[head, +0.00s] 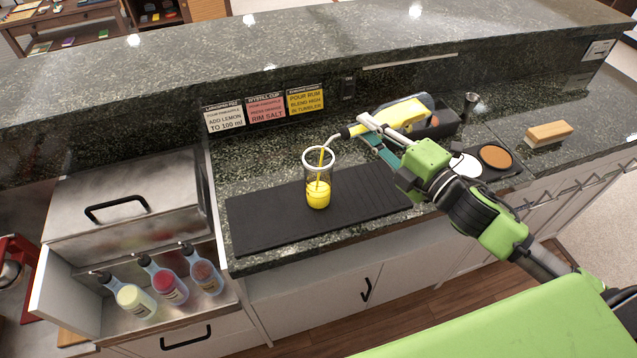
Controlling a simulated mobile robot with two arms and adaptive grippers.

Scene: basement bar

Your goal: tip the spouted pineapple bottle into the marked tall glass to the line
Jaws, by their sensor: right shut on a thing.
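The tall glass (317,170) stands upright on a black bar mat, with yellow juice (318,197) in its lower part. I cannot make out its line. My right gripper (372,132) is shut on the spouted pineapple bottle (402,114), which has yellow contents. The bottle lies tipped over, its spout (335,138) pointing left above the glass mouth. A thin yellow stream runs from the spout down into the glass. The gripper hides part of the bottle. My left gripper is not in view.
The black mat (265,222) is otherwise clear. Dishes of white (465,165) and orange-brown (495,156) stuff, a metal jigger (470,103) and a wooden block (549,133) are at right. Several spouted bottles (168,285) stand in a left well. Recipe cards (265,110) line the back ledge.

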